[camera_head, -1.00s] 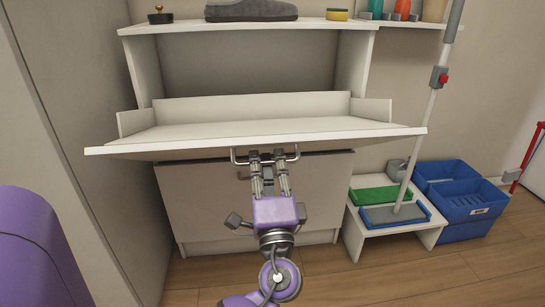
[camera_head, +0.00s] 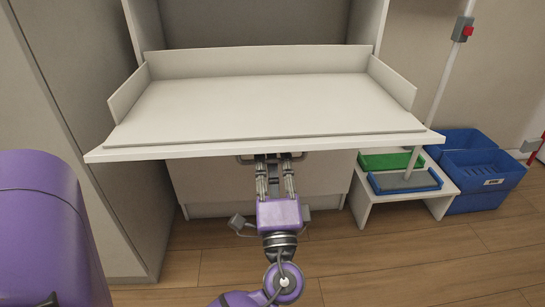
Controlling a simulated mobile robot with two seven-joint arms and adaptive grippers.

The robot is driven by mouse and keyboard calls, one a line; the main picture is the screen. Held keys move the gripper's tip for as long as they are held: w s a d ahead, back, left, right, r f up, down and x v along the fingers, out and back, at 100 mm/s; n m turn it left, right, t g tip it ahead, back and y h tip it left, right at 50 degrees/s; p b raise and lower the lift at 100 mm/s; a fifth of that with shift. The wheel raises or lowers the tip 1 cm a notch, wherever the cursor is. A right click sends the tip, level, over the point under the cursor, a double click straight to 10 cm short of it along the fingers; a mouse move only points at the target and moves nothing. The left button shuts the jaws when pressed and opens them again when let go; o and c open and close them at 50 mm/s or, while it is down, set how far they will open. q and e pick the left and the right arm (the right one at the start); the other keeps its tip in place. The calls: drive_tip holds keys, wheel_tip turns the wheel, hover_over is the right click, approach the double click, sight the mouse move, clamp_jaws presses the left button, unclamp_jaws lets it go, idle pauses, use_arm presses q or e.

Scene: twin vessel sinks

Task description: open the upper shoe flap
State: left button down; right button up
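The upper shoe flap (camera_head: 258,107) is a white panel tilted far out and down, with its shallow inner tray and low side walls facing up. Its metal bar handle (camera_head: 246,159) shows just under its front edge. My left gripper (camera_head: 276,160) reaches up from below to this handle, and its fingertips are at the bar, partly hidden under the flap's edge. I cannot tell whether the fingers are closed on the bar. My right gripper is not in view.
A lower cabinet front (camera_head: 205,187) is below the flap. To the right are a small white bench (camera_head: 405,197) with a green tray (camera_head: 390,160) and a blue tray (camera_head: 385,188), a mop pole (camera_head: 443,92) and blue crates (camera_head: 480,201). Wooden floor (camera_head: 400,262) lies open in front.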

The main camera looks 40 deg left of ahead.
use_arm(q)
drive_tip(key=shift+d+r, duration=0.15)
drive_tip(key=c, duration=2.1)
unclamp_jaws()
drive_tip(key=shift+s+r, duration=0.1)
